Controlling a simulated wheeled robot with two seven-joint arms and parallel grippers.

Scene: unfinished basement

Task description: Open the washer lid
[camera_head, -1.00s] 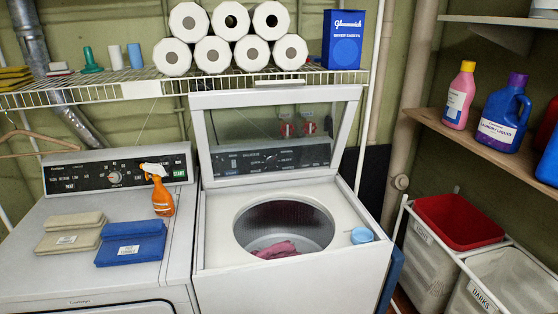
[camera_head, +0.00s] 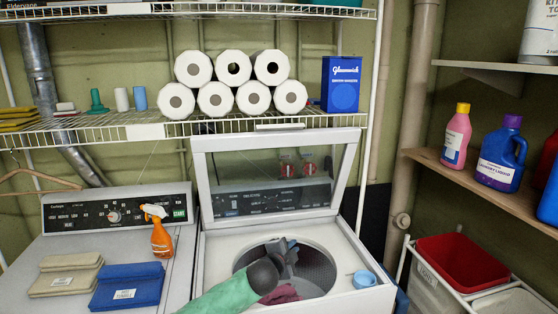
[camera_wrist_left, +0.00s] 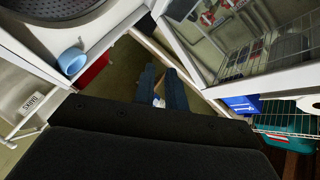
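The washer (camera_head: 340,243) stands at centre in the head view. Its white-framed glass lid (camera_head: 275,141) stands upright and open at the back, with the control panel showing through the glass. My left gripper (camera_head: 287,247) hangs over the round drum opening, in front of the lid and apart from it. In the left wrist view the two dark blue fingers (camera_wrist_left: 163,90) stand a little apart, with a small white bit showing near their base. The lid (camera_wrist_left: 235,45) also shows at upper right there. The right gripper is out of view.
A dark red cloth (camera_head: 282,294) lies in the drum, partly hidden by my arm. A light blue cup (camera_head: 363,279) sits on the washer's right rim. A wire shelf (camera_head: 60,133) with paper rolls is above the lid. The dryer (camera_head: 75,245) stands left, hampers right.

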